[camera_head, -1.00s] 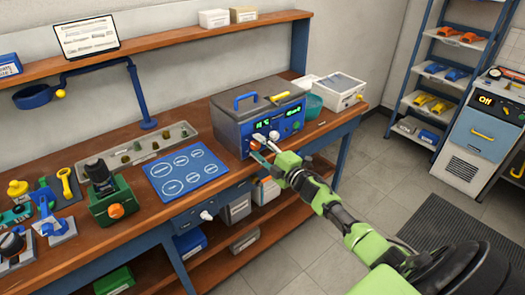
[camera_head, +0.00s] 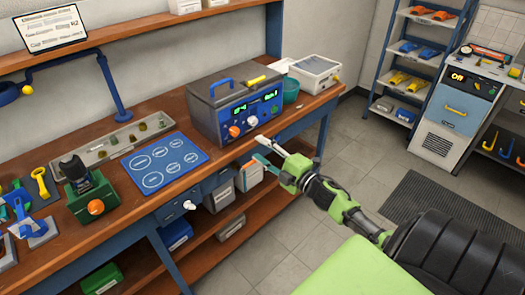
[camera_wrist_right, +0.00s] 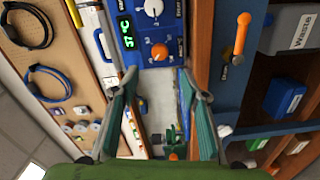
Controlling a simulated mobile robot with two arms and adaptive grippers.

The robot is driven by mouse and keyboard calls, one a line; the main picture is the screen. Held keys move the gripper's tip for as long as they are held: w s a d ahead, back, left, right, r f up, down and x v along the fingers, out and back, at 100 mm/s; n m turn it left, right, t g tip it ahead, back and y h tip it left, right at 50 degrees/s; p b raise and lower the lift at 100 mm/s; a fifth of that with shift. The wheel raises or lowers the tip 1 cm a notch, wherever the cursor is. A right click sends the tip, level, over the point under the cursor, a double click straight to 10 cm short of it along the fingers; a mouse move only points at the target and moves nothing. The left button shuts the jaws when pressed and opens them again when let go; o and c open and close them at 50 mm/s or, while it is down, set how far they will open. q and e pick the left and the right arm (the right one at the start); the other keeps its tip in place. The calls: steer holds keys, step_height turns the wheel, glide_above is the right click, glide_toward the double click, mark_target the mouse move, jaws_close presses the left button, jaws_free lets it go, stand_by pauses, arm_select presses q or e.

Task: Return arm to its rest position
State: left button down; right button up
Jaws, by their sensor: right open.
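My right gripper (camera_head: 262,151) is open and empty, just in front of the bench edge and below the testbench unit. Its green arm reaches in from the lower right. The unit (camera_head: 216,103) is a grey box with a blue front, a lit green display, an orange knob (camera_head: 234,131) and a white knob (camera_head: 252,121). The fingertips are apart from the knobs. In the right wrist view, the two open fingers (camera_wrist_right: 157,82) stand with a gap between them, and the orange knob (camera_wrist_right: 159,52) shows beyond their tips. My left gripper is not in view.
The wooden workbench (camera_head: 130,215) carries a blue mat with circles (camera_head: 165,162), a long grey tray (camera_head: 95,156) and a green fixture (camera_head: 90,197). A white box (camera_head: 315,73) sits right of the unit. The floor (camera_head: 350,165) to the right is open, before a blue shelf rack (camera_head: 405,65).

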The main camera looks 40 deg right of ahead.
stand_by(0.5)
steer(key=s+a+f+m+g+h, duration=0.1)
steer(key=s+f+m+g, duration=0.3)
steer(key=f, duration=0.8)
steer(key=s+a+f+m+g+h, duration=0.1)
steer(key=s+f+m, duration=0.1)
steer(key=s+f, duration=0.75)
steer(key=s+a+f+m+g+h, duration=0.1)
steer(key=s+f+m+g, duration=0.2)
steer(key=f, duration=1.1)
steer(key=s+a+f+m+g, duration=0.1)
steer(key=s+a+f+g, duration=0.2)
steer(key=s, duration=0.8)
steer(key=s+a+f+m+g+y, duration=0.1)
steer(key=s+a+f+m+g, duration=0.1)
steer(key=s+a+f, duration=0.6)
steer(key=s+a+f+m+g, duration=0.2)
steer(key=s+a+f+g, duration=0.2)
steer(key=s, duration=0.9)
step_height(320, 180, down, 4)
steer(key=shift+s+a+r+y, duration=0.2)
steer(key=shift+s+a+y, duration=0.2)
steer(key=shift+a, duration=0.85)
